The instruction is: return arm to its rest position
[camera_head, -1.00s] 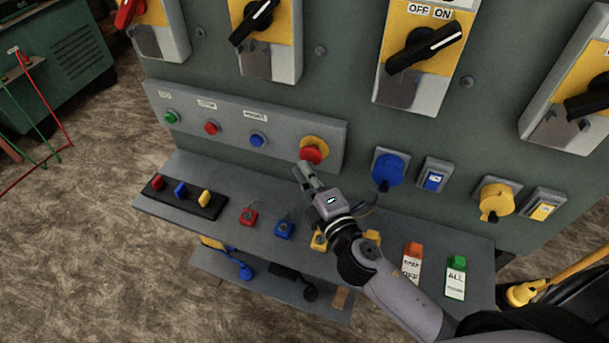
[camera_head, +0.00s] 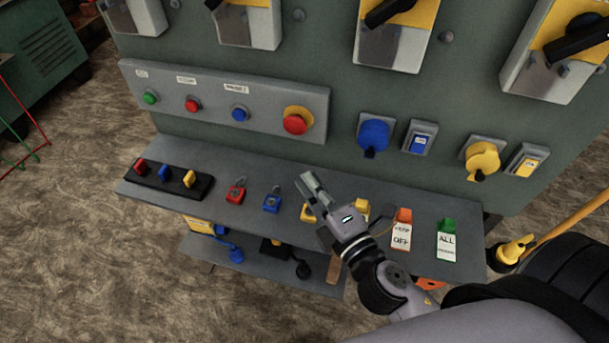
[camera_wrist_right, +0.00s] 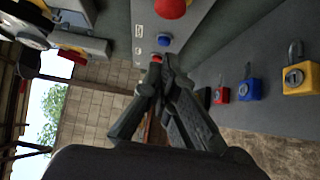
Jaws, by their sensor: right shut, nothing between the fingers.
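My right gripper (camera_head: 314,187) is shut and empty. In the head view it hangs in front of the grey shelf (camera_head: 262,164), beside the yellow padlock (camera_head: 308,213), which it partly hides. The right wrist view shows its two fingers (camera_wrist_right: 160,75) together, with nothing held between them. The red emergency stop button (camera_head: 295,124) on its yellow base is above and to the left of the gripper, apart from it. My left gripper does not show in either view.
The shelf carries a red padlock (camera_head: 236,191), a blue padlock (camera_head: 271,199), a black strip (camera_head: 199,187) with coloured pieces, and orange (camera_head: 401,235) and green (camera_head: 446,242) tags. A lower shelf (camera_head: 222,260) lies beneath. A black tyre (camera_head: 560,270) stands at the right.

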